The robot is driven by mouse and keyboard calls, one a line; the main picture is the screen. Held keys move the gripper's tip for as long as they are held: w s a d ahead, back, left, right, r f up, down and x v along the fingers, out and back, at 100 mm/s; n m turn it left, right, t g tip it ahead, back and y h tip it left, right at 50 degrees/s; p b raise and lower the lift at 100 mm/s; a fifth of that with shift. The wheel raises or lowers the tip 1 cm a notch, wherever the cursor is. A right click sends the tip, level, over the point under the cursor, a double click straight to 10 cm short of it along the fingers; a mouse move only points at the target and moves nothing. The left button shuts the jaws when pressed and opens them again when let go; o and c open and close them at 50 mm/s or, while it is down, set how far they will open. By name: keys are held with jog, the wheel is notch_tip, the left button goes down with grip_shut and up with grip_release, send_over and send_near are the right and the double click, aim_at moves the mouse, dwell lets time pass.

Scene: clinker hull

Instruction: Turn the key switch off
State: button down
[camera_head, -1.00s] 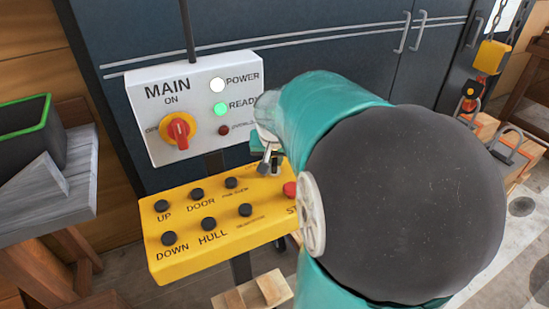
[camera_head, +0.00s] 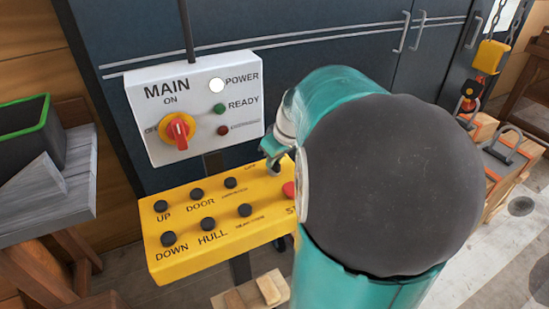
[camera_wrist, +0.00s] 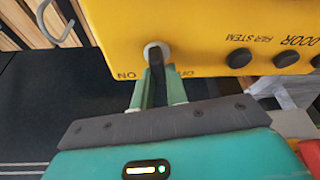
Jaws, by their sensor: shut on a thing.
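The key switch shows in the wrist view as a round pale collar (camera_wrist: 153,48) on the yellow panel (camera_wrist: 190,22), with a dark key (camera_wrist: 157,72) standing out of it. ON and partly covered OFF lettering sits on either side of the key. My gripper (camera_wrist: 160,92) has its two green fingers shut on the key. In the head view my gripper (camera_head: 275,163) reaches the upper right of the yellow panel (camera_head: 180,264), and my arm hides most of the fingers and the switch.
A white MAIN box (camera_head: 190,85) holds a red rotary switch (camera_head: 179,131), a lit POWER lamp (camera_head: 216,85) and a dark READY lamp (camera_head: 219,108). Several black buttons and a red button (camera_head: 288,190) lie close to my gripper. A grey bench (camera_head: 50,200) stands left.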

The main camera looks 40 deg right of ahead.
jog(key=shift+n+y, duration=0.5)
jog(key=shift+n, duration=1.1)
jog(key=c, duration=1.4)
grip_release()
jog(key=shift+r, duration=0.1)
jog(key=v, duration=1.3)
jog(key=shift+r, duration=0.35)
jog(key=shift+d, duration=0.15)
jog(key=s+a+f+m, duration=0.1)
jog(key=s+a+f, duration=0.1)
jog(key=a, duration=1.2)
jog(key=s+a+f+m+t+h, duration=0.1)
jog(key=a+f, duration=0.4)
jog(key=a, duration=0.9)
jog(key=s+m, duration=0.1)
jog(key=s, duration=0.1)
jog(key=shift+s+a, duration=0.2)
jog(key=shift+s, duration=0.1)
